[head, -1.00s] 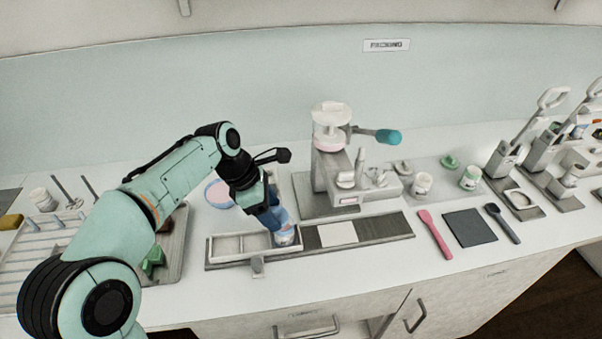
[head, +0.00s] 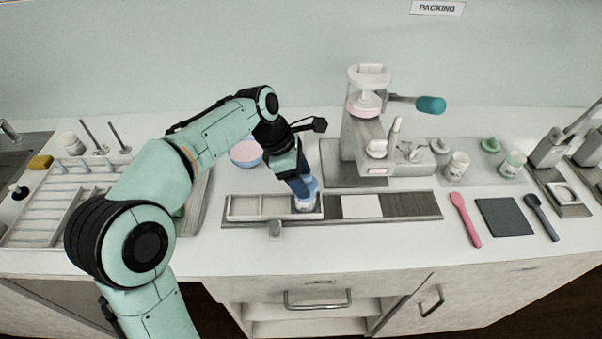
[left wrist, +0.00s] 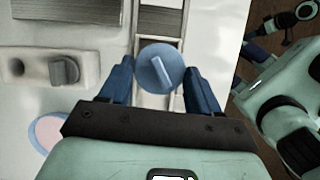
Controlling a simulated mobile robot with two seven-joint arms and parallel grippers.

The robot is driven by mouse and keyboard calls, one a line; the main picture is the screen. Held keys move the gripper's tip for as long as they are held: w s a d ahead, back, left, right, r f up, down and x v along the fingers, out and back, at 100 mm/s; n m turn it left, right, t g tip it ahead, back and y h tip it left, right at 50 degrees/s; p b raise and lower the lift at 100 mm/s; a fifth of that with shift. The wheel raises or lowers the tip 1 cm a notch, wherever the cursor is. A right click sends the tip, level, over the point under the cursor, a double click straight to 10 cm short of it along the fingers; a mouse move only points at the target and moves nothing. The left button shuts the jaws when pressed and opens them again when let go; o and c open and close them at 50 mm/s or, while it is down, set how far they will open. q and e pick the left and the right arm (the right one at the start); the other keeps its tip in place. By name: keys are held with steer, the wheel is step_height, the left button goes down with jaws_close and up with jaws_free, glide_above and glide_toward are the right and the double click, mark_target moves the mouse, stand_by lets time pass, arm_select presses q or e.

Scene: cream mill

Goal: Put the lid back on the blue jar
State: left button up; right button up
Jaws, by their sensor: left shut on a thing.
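The blue lid (head: 313,184) is a light blue disc with a raised bar on top, seen from above in the left wrist view (left wrist: 160,68). My left gripper (head: 305,187) points down and is shut on the lid, with a dark blue finger on each side of it. The pale jar with a blue band (head: 306,204) stands upright in the right end of the white tray, directly under the lid. The lid is at the jar's mouth; I cannot tell whether it is fully seated. My right gripper is not in view.
The white tray (head: 262,217) sits on a grey strip with a white square (head: 361,206). A press machine (head: 368,140) stands behind to the right. A pink and blue bowl (head: 246,153) is behind my left arm. A pink spatula (head: 465,220) lies right.

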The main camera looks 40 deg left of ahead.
arm_select(q)
steer(key=shift+f+p, duration=0.1)
steer(key=shift+p, duration=0.45)
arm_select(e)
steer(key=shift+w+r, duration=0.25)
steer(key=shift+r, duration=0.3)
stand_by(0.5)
arm_select(q)
steer(key=shift+f+p, duration=0.35)
steer(key=shift+f, duration=0.25)
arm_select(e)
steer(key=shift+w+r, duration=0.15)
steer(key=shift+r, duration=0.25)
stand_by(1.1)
arm_select(q)
steer(key=o, duration=1.1)
steer(key=shift+o, duration=0.7)
steer(key=shift+r, duration=0.1)
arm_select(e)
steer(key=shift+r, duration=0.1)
